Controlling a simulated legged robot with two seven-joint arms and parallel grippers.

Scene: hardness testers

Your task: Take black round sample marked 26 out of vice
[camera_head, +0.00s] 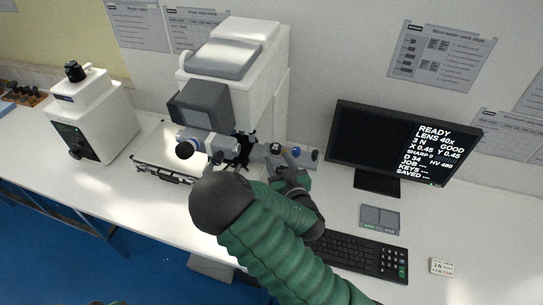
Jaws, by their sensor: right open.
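The hardness tester (240,75) is a large white machine with a grey head, standing against the wall. Its stage area, around the dark clamp parts (243,145), is small and partly covered by my right arm, so I cannot make out the vice clearly. A small dark round piece (275,148) shows just right of the stage, near my gripper; I cannot read any mark on it. My right gripper (285,160) is open at the right side of the stage, its fingers pointing up toward the tester.
A monitor (400,145) with white text stands at the right, with a black keyboard (358,252) and a grey pad (380,219) before it. A smaller white machine (92,115) stands at the left. The white table front left is clear.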

